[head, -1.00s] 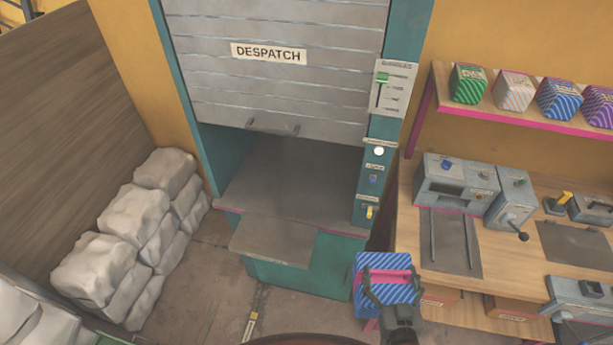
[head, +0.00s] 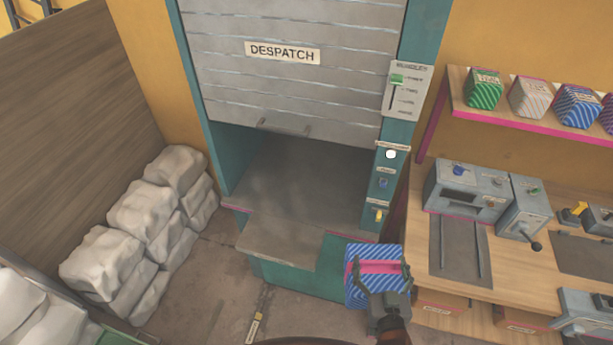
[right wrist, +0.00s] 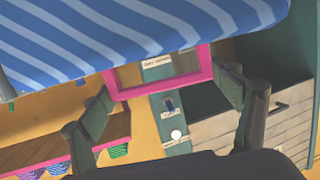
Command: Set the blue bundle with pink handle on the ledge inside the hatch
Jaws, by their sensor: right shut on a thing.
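The blue striped bundle (head: 362,288) has a pink handle (head: 380,267) and hangs in front of the hatch's right side. My right gripper (head: 381,272) is shut on the handle. In the right wrist view the bundle (right wrist: 140,35) fills the top and its pink handle (right wrist: 160,94) lies between the fingers. The hatch has a grey slatted shutter (head: 290,90) marked DESPATCH, raised partway. Below it is a dark grey ledge (head: 310,185) that is bare, with a flat lip (head: 280,240) jutting out in front. My left gripper is not in view.
A teal post (head: 385,185) with buttons and a slider panel borders the opening on the right. A wooden workbench (head: 500,275) with grey machines stands right of the bundle. White sacks (head: 140,225) are stacked at left. A shelf (head: 540,130) holds several striped bundles.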

